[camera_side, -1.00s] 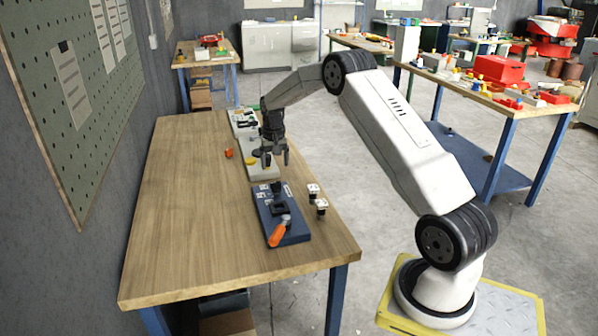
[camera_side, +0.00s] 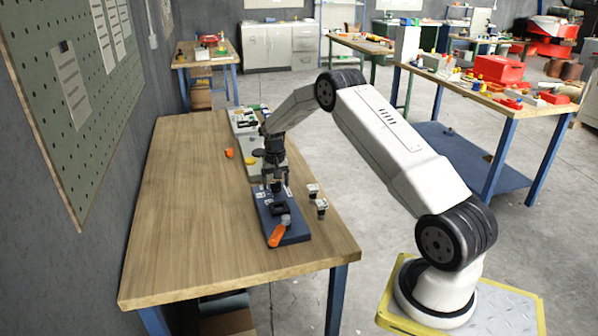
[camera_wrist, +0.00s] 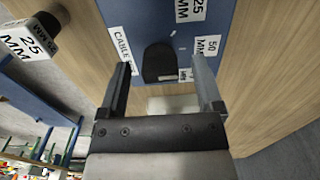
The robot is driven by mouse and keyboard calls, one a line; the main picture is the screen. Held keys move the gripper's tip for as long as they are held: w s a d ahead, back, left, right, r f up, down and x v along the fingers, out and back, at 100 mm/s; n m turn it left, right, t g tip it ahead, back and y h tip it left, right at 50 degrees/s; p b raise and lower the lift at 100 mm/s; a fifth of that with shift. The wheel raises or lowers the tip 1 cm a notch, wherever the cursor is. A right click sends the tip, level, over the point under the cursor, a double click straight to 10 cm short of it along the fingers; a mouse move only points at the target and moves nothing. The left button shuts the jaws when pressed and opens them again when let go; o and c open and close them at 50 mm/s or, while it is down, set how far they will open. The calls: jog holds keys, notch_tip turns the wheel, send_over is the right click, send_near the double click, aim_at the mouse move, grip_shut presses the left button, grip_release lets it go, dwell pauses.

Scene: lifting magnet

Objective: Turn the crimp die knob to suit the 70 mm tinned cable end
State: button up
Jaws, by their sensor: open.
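The blue crimp die block (camera_side: 293,234) lies near the table's right edge, with an orange handle (camera_side: 277,236) at its near end. In the wrist view, its blue face (camera_wrist: 150,14) carries white labels reading 25, 50 MM and CABLE. A small label beside the knob is partly hidden. The dark knob (camera_wrist: 158,62) sits between the fingers of my gripper (camera_wrist: 160,66), which is open, with a gap on each side. The side view shows my gripper (camera_side: 277,188) low over the block's far end. Two white-topped cable ends (camera_side: 313,189) (camera_side: 321,204) stand right of the block.
The table's left half (camera_side: 190,210) is clear.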

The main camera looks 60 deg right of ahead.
jog(key=shift+f, duration=0.2)
grip_shut()
jog(key=shift+m, duration=0.4)
jog(key=m, duration=0.4)
jog(key=shift+w, duration=0.1)
jog(key=m, duration=0.5)
jog(key=shift+w, duration=0.1)
dwell(0.5)
